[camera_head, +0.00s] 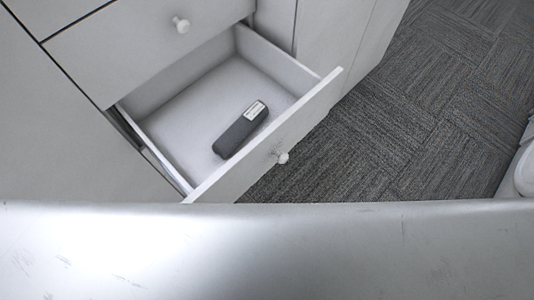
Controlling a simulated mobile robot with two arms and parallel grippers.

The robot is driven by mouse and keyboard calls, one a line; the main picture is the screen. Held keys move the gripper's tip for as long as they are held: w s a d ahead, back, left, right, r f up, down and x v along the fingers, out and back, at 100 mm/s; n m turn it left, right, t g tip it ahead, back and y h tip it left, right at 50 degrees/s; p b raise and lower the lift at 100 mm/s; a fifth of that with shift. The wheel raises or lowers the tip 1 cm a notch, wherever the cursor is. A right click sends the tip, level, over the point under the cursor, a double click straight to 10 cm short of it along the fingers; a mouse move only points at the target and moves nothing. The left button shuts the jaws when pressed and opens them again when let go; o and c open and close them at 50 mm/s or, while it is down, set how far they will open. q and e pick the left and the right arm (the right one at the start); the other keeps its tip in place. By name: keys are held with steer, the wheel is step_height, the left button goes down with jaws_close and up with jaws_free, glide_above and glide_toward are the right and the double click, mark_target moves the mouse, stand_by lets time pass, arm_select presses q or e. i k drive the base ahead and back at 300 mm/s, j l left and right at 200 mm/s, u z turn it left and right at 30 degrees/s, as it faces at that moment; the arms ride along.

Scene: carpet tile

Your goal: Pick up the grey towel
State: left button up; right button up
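A dark grey, elongated object (240,133) with a white label at one end lies in an open white drawer. It looks like the rolled or folded grey towel, but its material is hard to tell. It lies at a slant on the drawer floor, nearer the front panel than the back. Nothing touches it from above. Neither of my grippers is in view.
The open drawer (311,130) sticks out from a white cabinet and has a round knob (282,157) on its front. A closed drawer (150,40) sits above it. Grey carpet tile (420,110) is clear at the right. A smooth pale surface fills the bottom.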

mark_target(238, 132)
steer(key=k+j+z, duration=0.25)
steer(key=k+z, duration=0.15)
steer(key=k, duration=0.3)
steer(key=k+z, duration=0.45)
steer(key=k, duration=0.25)
